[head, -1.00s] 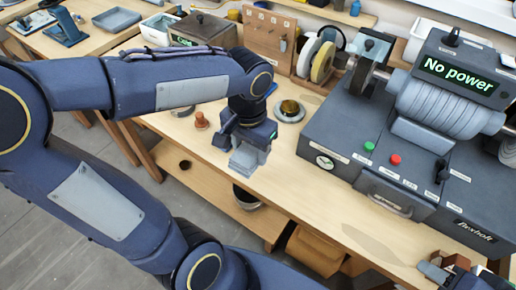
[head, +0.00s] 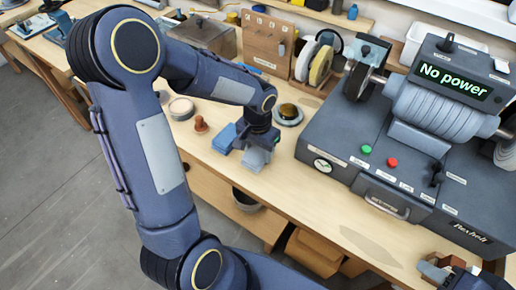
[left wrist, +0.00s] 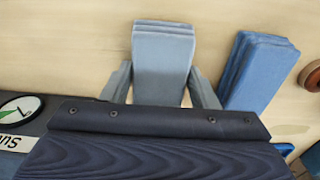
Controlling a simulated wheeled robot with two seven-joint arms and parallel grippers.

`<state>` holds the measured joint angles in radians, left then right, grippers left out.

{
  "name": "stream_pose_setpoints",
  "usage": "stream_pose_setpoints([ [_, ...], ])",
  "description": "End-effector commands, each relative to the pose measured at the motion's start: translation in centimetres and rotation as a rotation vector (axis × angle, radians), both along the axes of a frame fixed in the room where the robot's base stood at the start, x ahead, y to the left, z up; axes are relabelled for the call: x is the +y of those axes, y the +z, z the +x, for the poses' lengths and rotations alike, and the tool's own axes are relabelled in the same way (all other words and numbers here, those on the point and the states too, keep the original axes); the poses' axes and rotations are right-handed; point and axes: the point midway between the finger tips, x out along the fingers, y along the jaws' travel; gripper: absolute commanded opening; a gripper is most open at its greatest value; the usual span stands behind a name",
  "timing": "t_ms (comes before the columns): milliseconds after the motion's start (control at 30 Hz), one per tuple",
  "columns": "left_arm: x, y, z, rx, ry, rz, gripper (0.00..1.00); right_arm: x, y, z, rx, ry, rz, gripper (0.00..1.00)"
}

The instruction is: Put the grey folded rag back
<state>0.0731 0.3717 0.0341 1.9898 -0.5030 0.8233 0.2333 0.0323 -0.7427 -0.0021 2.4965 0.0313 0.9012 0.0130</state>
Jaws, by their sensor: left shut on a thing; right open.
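The grey folded rag (head: 254,160) is a small layered pale-grey block. My left gripper (head: 260,150) points down over the bench and is shut on it. In the left wrist view the grey rag (left wrist: 163,60) sits between the two fingers (left wrist: 163,88). I cannot tell whether its underside touches the bench top. A blue folded rag (head: 224,139) lies just left of it in the head view; it also shows to the right in the left wrist view (left wrist: 257,72), with a small gap between them. My right gripper (head: 440,268) is open at the lower right, partly cut off.
The grey machine marked "No power" (head: 395,165) stands close to the right of my left gripper. A brown knobbed piece (head: 201,125) and a round dish with a gold-brown centre (head: 289,112) are nearby. The bench front (head: 330,225) is mostly clear.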

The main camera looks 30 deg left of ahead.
Motion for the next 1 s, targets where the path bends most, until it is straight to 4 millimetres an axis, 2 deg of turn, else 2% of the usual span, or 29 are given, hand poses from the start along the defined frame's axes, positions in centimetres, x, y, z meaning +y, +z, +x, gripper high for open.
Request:
stream_pose_setpoints([
  [267,0.0,-0.5,0.0,0.000,0.000,0.000,0.29,0.0,-0.5,0.0,0.000,0.000,0.000,0.45],
  [300,0.0,-0.3,0.0,0.000,0.000,0.000,0.58,0.0,-0.4,0.0,0.000,0.000,0.000,0.45],
  [433,0.0,-0.3,0.0,0.000,0.000,0.000,0.75,0.0,-0.3,0.0,0.000,0.000,0.000,0.45],
  [767,0.0,0.1,0.0,0.000,0.000,0.000,0.75,0.0,0.0,0.0,0.000,0.000,0.000,0.45],
  [867,0.0,0.9,0.1,-0.004,0.001,0.001,0.75,0.0,0.0,0.0,0.000,0.000,0.000,0.45],
  [1000,0.0,3.5,0.1,-0.007,0.000,-0.001,0.75,0.0,0.0,0.0,0.000,0.000,0.000,0.45],
])
